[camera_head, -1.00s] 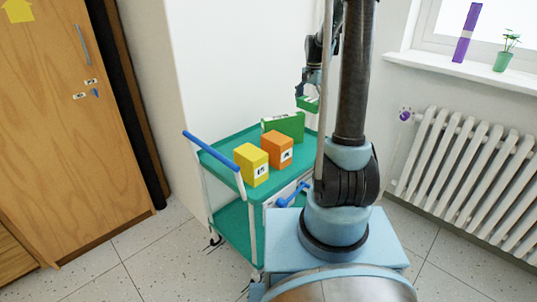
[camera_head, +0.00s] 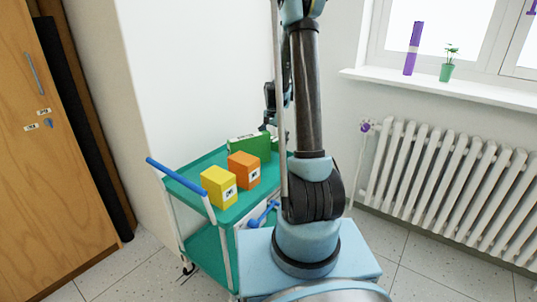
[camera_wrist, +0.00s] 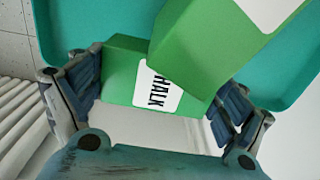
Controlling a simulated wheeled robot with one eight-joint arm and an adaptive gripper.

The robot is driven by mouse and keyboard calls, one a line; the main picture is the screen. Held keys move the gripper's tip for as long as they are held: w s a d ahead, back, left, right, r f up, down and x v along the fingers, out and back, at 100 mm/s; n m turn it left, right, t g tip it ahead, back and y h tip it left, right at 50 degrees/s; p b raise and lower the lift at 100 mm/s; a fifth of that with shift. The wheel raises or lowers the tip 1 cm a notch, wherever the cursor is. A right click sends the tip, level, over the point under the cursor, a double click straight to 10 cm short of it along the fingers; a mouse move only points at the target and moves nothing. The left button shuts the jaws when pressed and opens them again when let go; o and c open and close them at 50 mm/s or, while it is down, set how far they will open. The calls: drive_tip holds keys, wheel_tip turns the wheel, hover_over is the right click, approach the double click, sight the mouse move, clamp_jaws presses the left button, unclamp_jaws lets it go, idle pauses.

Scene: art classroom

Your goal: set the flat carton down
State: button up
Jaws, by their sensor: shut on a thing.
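In the head view this green box (camera_head: 248,146) stands on the cart's teal top shelf (camera_head: 207,161). My gripper (camera_head: 269,124) is low beside that box, partly hidden by my arm. The carton's contact with the shelf cannot be made out.
An orange box (camera_head: 243,170) and a yellow box (camera_head: 218,187) stand on the cart's top. The cart has a blue handle (camera_head: 176,176) at the left. A white wall is behind it. A radiator (camera_head: 450,190) and window sill are at the right.

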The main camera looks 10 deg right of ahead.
sight(273, 149)
drive_tip(key=shift+f, duration=2.35)
drive_tip(key=o, duration=0.9)
drive_tip(key=shift+f, duration=0.1)
drive_tip(key=shift+c, duration=0.2)
